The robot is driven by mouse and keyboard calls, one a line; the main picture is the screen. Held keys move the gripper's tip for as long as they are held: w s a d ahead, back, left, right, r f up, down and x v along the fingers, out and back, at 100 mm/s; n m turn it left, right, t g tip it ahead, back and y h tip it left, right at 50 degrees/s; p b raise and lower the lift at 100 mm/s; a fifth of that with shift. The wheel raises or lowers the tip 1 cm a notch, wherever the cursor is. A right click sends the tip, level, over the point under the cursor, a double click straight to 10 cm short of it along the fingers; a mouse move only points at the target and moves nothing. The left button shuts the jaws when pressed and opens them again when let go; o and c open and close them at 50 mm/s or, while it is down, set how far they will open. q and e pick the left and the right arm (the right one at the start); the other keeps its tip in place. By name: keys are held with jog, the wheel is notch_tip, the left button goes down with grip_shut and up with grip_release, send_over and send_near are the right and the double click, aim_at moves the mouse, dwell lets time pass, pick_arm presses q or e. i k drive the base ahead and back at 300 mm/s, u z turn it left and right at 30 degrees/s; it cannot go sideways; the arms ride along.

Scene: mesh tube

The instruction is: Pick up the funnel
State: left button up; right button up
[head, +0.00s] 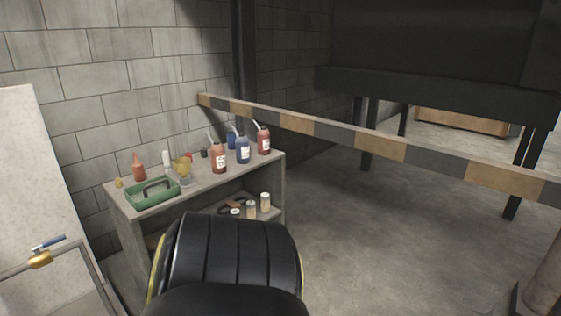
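A small yellow, translucent, cup-shaped thing, which looks like the funnel (182,166), stands upright on the workbench top (207,181), just behind the right end of a green tray (138,203). A small greyish part shows beneath it, and I cannot tell whether that is its own spout or a separate holder. Neither of my grippers is in the head view.
Right of the funnel stand bottles with spouts: red (219,157), blue (243,150) and red (264,140). A reddish bottle (139,167) stands at the left. Small jars (265,202) sit on the lower shelf. A striped barrier (300,125) crosses behind; floor at right is clear.

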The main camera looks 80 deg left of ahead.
aim_at(182, 166)
jog(key=u, duration=1.4)
jog(key=k, duration=0.15)
